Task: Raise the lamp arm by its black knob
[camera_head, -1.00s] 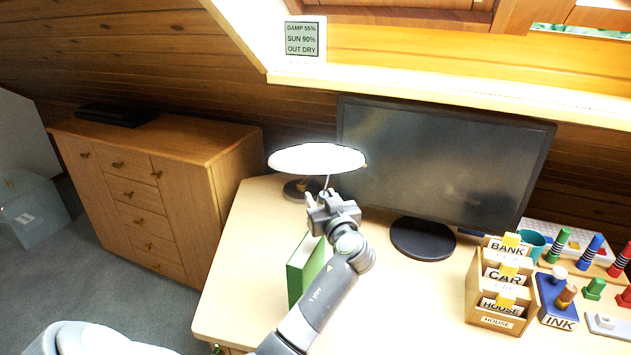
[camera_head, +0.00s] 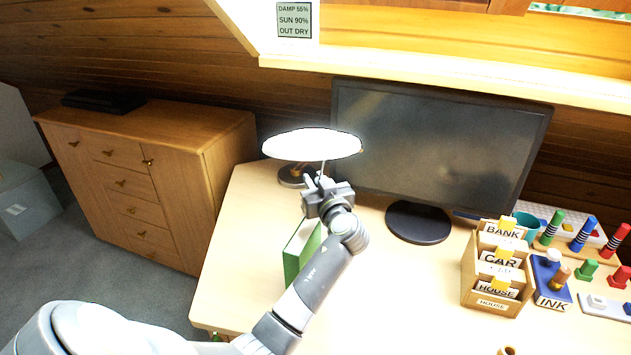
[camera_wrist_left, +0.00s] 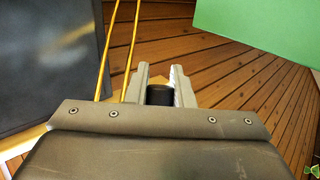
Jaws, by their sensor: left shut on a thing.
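The lamp has a bright white oval shade (camera_head: 312,144) and a dark round base (camera_head: 292,178) on the back left of the desk. In the left wrist view the black knob (camera_wrist_left: 159,95) sits between the two fingers of my left gripper (camera_wrist_left: 160,78), which is shut on it. Two thin yellow rods (camera_wrist_left: 118,50), seemingly the lamp arm, run up beside the fingers. In the head view my left gripper (camera_head: 319,180) is just below the shade, and the knob is hidden there. My right gripper is not in view.
A green-covered book or box (camera_head: 303,250) stands close beside my left wrist. A monitor (camera_head: 435,150) stands right of the lamp. A card box (camera_head: 494,270) and stamps are at the right. The front middle of the desk (camera_head: 385,300) is clear.

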